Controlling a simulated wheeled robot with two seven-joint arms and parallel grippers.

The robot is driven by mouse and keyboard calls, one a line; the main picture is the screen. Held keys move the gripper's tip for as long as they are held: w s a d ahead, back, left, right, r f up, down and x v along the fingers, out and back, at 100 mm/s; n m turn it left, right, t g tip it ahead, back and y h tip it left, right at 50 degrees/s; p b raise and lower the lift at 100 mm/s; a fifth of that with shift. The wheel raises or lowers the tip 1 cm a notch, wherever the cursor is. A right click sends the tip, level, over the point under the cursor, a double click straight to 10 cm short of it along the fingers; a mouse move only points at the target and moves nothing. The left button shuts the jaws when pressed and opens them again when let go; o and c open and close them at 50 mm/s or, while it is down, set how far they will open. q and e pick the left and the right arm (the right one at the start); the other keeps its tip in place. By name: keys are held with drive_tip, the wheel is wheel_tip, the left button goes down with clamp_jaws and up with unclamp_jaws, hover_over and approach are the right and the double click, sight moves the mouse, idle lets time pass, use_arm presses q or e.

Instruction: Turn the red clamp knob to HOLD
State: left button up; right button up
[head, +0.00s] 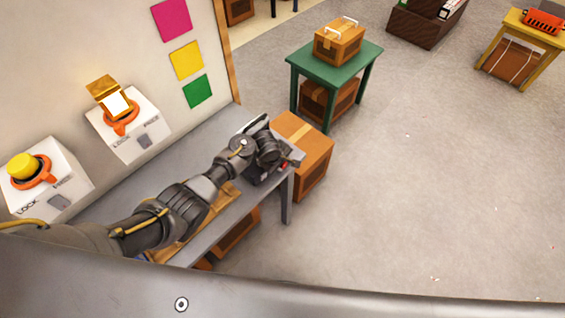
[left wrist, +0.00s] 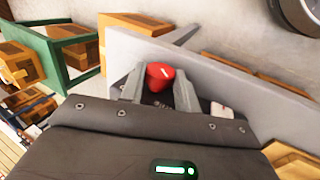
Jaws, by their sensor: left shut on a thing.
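The red clamp knob (left wrist: 160,75) shows in the left wrist view between the two grey fingers of my left gripper (left wrist: 157,88), which is shut on it. A short white mark is on the knob's top. In the head view my left gripper (head: 282,164) is at the far end of the grey bench (head: 205,140), and only a bit of red shows beside it. The gripper and wrist hide most of the clamp, and I cannot read a HOLD label. My right gripper is in neither view.
A cardboard box (head: 312,148) is just past the bench end. A green table (head: 345,62) stands beyond. The floor at right is clear.

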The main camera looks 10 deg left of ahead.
use_arm(q)
drive_tip(key=shift+w+d+r+g+y, duration=0.1)
drive_tip(key=shift+d+g+y, duration=0.05)
drive_tip(key=shift+g+y, duration=0.3)
drive_tip(key=shift+g, duration=0.45)
drive_tip(key=shift+w+d+f+g+y+b, duration=0.2)
drive_tip(key=shift+g+y+b, duration=0.15)
drive_tip(key=shift+g+y, duration=0.2)
drive_tip(key=g+y+b, duration=0.1)
drive_tip(key=b, duration=0.1)
drive_tip(key=g+b, duration=0.1)
drive_tip(key=b, duration=0.2)
drive_tip(key=shift+w+f+y+b, duration=0.2)
drive_tip(key=shift+y+b, duration=0.1)
drive_tip(key=shift+y, duration=0.1)
drive_tip(key=shift+r+g+y+b, duration=0.3)
drive_tip(key=shift+g+b, duration=0.25)
drive_tip(key=shift+b, duration=0.25)
drive_tip(key=o, duration=1)
